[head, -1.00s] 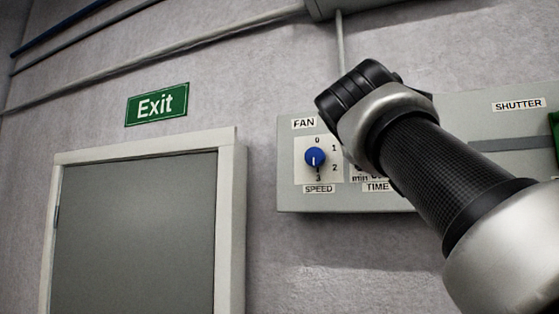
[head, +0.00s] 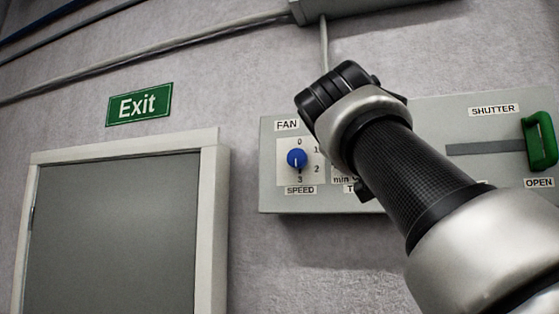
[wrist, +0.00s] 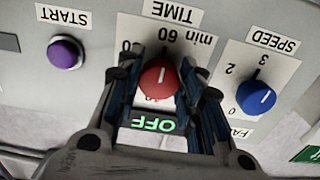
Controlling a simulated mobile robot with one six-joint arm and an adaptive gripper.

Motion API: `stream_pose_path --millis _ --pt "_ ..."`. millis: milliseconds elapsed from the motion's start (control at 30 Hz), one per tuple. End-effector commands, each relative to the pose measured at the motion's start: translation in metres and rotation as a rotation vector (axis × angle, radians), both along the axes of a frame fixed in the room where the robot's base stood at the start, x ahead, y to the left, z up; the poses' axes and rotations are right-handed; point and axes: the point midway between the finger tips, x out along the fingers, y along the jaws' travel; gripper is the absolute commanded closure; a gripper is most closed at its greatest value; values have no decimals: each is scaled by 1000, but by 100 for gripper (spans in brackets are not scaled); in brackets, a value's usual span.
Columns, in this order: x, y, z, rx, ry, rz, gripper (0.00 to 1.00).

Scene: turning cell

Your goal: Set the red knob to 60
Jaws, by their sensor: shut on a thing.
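The red knob (wrist: 157,84) is in the middle of the wrist view, which shows the panel upside down. My gripper (wrist: 160,68) is shut on it, one finger on each side. A white mark on the knob points roughly toward the "60 min" print (wrist: 180,35); the fingers hide part of the scale, so the exact setting is unclear. A green "OFF" display (wrist: 153,123) is lit beside the knob. In the head view my arm hides the knob and my fingers.
A blue speed knob (head: 297,159) sits beside the time dial. A purple start button (wrist: 65,52) is on its other side. A green shutter handle (head: 540,141) is at the right by "OPEN". A door (head: 115,235) and Exit sign (head: 139,104) are at the left.

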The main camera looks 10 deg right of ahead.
Motion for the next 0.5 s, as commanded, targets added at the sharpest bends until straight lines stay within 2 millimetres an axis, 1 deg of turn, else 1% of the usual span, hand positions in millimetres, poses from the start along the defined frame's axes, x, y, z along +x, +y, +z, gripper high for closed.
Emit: stream_pose_path --millis 33,67,333,500 --pt "0 0 -1 3 2 0 90" --pt "0 0 -1 3 2 0 64" --pt "0 0 -1 1 2 0 46" --pt "0 0 0 1 1 0 46"
